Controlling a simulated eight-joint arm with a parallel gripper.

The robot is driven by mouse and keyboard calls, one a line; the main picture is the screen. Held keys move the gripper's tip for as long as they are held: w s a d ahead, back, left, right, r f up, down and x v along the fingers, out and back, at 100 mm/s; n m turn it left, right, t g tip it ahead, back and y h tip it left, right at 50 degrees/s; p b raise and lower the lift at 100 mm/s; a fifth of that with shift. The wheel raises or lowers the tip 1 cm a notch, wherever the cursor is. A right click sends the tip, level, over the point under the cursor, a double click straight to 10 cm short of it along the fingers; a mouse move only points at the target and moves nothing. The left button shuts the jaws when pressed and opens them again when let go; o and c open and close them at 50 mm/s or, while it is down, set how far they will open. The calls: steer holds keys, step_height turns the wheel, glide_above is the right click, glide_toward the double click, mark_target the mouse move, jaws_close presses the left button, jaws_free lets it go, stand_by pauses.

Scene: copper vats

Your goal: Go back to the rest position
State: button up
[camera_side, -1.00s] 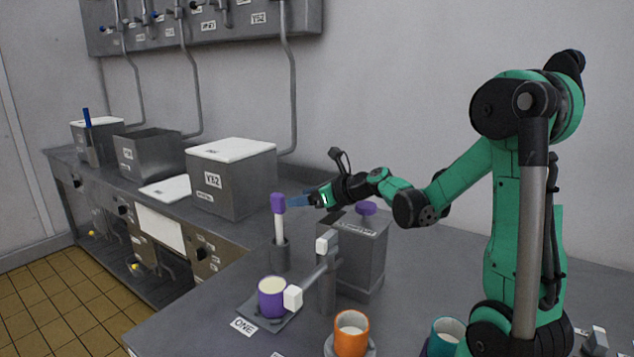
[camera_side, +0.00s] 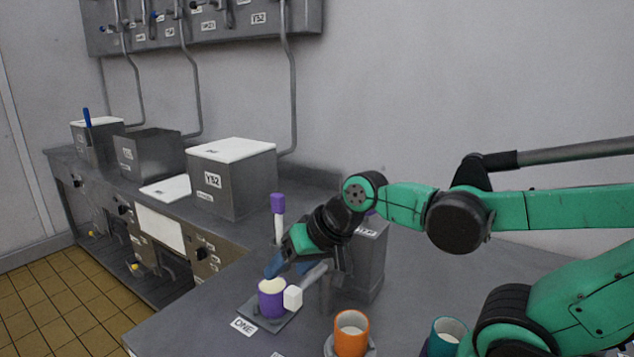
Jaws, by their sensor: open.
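My gripper (camera_side: 280,268) is open, with its blue fingers pointing down just above and behind the purple cup (camera_side: 271,302). I cannot tell whether the fingers touch the cup. A purple-topped stick (camera_side: 278,206) stands upright to the left of my wrist.
An orange cup (camera_side: 351,335) and a teal cup (camera_side: 445,338) stand at the front, the teal one close to my arm. Metal vats, one labelled Y32 (camera_side: 225,185), line the left counter. The counter's right rear is fairly clear.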

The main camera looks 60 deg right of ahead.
steer(key=n, duration=0.1)
steer(key=s+n, duration=0.1)
steer(key=n, duration=0.1)
steer(key=a+n, duration=0.1)
steer(key=n, duration=0.1)
steer(key=shift+s+f+h, duration=0.15)
steer(key=shift+s+h, duration=0.05)
steer(key=shift+h, duration=0.1)
stand_by(0.8)
